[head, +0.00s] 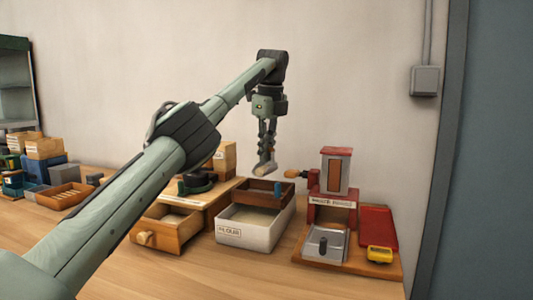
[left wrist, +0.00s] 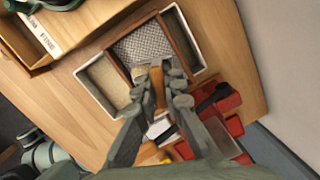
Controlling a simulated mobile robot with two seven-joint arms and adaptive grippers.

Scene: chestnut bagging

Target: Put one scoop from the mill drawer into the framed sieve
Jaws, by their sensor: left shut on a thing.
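My left gripper (head: 267,138) is shut on a scoop (head: 264,166), holding it above the framed sieve (head: 258,198). In the left wrist view the scoop's wooden handle (left wrist: 159,90) is between the fingers, and its pale round end overlaps the near edge of the sieve's grey mesh (left wrist: 155,46). I cannot tell what the scoop contains. The sieve rests on a white box (head: 256,236) with a flour label. The wooden drawer (head: 180,240) with a round knob stands pulled out of the mill base on the left. My right gripper is not in view.
A red and grey machine (head: 336,172) with a side crank stands to the right, with a metal tray (head: 325,244) and a yellow device (head: 380,254). Boxes and a small wooden tray (head: 70,195) are at the far left. The front of the table is clear.

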